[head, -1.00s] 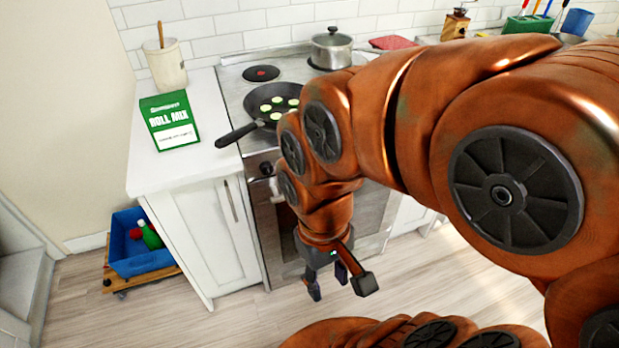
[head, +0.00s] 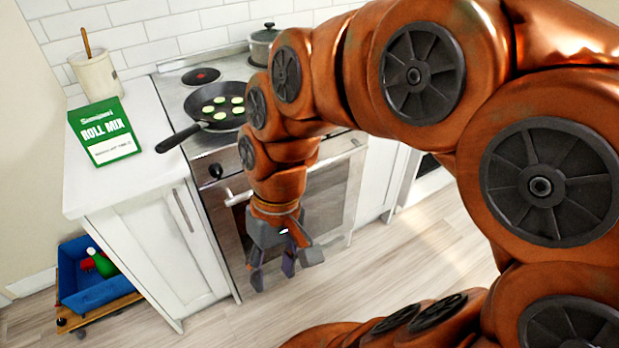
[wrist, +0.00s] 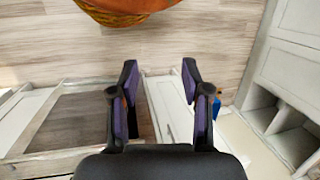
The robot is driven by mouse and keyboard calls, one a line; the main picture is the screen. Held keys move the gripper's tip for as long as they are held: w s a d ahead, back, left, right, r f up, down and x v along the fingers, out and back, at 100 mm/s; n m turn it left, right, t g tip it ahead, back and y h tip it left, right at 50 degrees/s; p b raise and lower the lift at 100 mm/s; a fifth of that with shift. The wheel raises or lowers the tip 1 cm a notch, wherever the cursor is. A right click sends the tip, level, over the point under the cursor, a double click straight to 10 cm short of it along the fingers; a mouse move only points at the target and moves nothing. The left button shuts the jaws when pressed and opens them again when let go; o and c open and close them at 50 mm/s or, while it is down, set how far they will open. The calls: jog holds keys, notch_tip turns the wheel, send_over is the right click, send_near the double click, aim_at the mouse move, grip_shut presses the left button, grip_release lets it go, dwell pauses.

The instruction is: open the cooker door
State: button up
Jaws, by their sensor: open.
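The cooker (head: 185,98) stands against the tiled wall. Its steel-framed door (head: 322,205) with a dark window faces me, and I cannot tell if it is slightly ajar. The bar handle (head: 352,150) runs along the door's top, its middle hidden behind my arm. My gripper (head: 272,278) points down in front of the left half of the door, appearing lower than the handle. In the wrist view my gripper (wrist: 160,85) is open, with nothing between its fingers. The door's framed window (wrist: 75,120) lies to the left of the fingers there.
A frying pan (head: 215,106) with green slices and a pot (head: 264,48) are on the hob. A white cabinet (head: 160,250) adjoins the cooker on the left, carrying a green roll mix box (head: 103,132). Floor right of my gripper is clear.

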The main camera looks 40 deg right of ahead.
jog(key=w+d+f+m+t+y+b, duration=0.2)
jog(key=w+d+f+y+b, duration=0.15)
jog(key=w+b, duration=0.5)
jog(key=w+d+f+m+t+y+b, duration=0.2)
jog(key=w+f+y+b, duration=0.25)
jog(key=w, duration=0.75)
jog(key=m+t+b, duration=0.7)
jog(key=t+b, duration=0.3)
jog(key=b, duration=0.2)
send_near(310, 172)
jog(key=shift+x, duration=5.65)
jog(key=shift+c, duration=0.2)
grip_shut()
